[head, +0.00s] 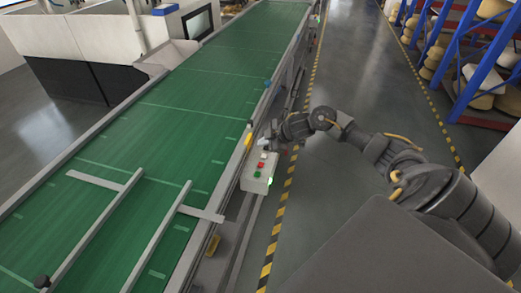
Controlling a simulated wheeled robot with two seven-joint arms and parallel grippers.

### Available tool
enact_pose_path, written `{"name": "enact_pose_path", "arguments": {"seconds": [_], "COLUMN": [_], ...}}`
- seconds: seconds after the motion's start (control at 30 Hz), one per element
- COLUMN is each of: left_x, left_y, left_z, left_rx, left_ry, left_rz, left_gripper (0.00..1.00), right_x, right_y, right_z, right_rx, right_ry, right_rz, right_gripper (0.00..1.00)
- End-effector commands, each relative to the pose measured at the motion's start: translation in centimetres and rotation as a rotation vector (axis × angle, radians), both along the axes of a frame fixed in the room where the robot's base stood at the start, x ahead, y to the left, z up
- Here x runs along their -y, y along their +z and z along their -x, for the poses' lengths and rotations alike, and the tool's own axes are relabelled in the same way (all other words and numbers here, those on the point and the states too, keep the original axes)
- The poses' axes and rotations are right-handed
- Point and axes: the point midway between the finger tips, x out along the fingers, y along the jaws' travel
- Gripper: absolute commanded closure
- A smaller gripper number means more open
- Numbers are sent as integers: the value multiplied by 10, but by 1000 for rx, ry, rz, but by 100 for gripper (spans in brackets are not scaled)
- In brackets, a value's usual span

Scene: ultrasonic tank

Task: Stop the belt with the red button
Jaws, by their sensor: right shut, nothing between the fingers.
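A grey control box (250,183) sits on the near side rail of the conveyor, in the middle of the head view. It carries a red button (261,164) with a green button (257,174) below it in the picture. The green conveyor belt (190,110) runs diagonally to the left of the box. My right gripper (266,143) is shut and empty, just beyond the top end of the box. It looks apart from the red button, though the small gap is hard to judge. My left gripper is not in view.
Grey guide bars (100,222) lie across the near belt. A white machine (90,45) stands beyond the belt at the left. Blue shelving (470,60) with round goods is at the upper right. The grey floor (345,75) between is clear, edged with yellow-black tape.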

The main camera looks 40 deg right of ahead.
Motion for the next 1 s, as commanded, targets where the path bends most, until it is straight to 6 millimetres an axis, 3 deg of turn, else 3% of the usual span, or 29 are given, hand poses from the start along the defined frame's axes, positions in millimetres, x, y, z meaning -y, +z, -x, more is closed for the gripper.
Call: {"name": "enact_pose_path", "arguments": {"seconds": [0.37,0.8,1.0], "left_x": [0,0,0], "left_y": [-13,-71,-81], "left_z": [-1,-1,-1], "left_rx": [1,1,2], "left_ry": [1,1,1], "left_rz": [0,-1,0], "left_gripper": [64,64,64], "right_x": [-1,0,0], "right_y": [-13,-69,-85], "right_z": [0,0,0], "right_rx": [0,1,0], "right_ry": [0,-1,0], "right_rz": [0,-1,0], "right_gripper": [100,100,100]}}
